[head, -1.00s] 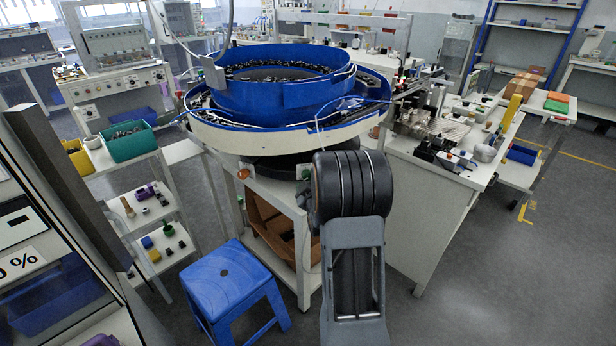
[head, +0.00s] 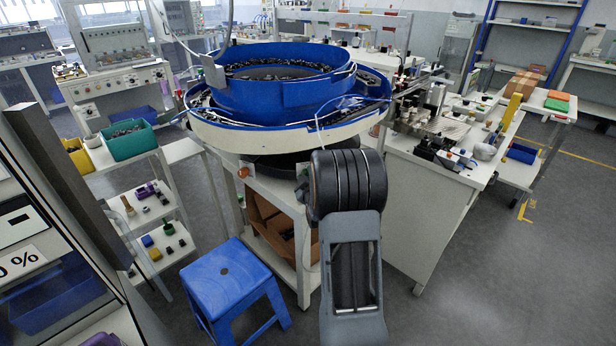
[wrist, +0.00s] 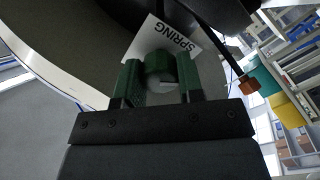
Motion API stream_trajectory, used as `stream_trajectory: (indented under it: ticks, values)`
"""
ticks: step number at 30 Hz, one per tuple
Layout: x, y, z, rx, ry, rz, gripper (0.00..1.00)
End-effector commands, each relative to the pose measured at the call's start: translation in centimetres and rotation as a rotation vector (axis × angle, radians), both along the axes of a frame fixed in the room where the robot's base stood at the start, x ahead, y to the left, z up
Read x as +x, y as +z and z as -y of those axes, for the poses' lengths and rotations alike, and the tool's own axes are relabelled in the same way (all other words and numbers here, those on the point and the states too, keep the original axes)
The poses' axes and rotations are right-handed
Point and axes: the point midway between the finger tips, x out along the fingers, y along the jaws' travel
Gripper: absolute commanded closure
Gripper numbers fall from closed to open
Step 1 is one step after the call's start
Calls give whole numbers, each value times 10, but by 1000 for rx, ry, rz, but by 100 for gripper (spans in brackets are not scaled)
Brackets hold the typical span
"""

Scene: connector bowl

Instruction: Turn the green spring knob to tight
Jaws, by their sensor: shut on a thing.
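The green spring knob (wrist: 160,67) shows in the middle of the wrist view, just below a white label reading SPRING (wrist: 176,43), which appears upside down. My gripper (wrist: 158,84) has its two green-padded fingers on either side of the knob and is shut on it. The knob's lower part is partly hidden by the gripper. A pale mark shows near the knob's base. In the head view the knob and gripper are hidden behind my own arm.
The blue feeder bowl (head: 300,97) stands on a white frame above the knob area. A small orange knob (head: 243,173) is on the frame's left; an orange-brown part shows in the wrist view (wrist: 250,86). A blue stool (head: 225,275) stands on the floor at front left.

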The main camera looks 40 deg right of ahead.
Motion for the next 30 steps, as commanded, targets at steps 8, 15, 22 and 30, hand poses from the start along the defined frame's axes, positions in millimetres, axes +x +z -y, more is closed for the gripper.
stream_trajectory:
  ticks: [8, 15, 22, 30]
  values:
    - [0, 0, 1, 4, -1, 2, 89]
    - [0, -3, 1, 74, -2, 33, 89]
    - [0, -5, 0, 239, -1, 109, 89]
    - [0, -5, 0, 476, 1, 212, 89]
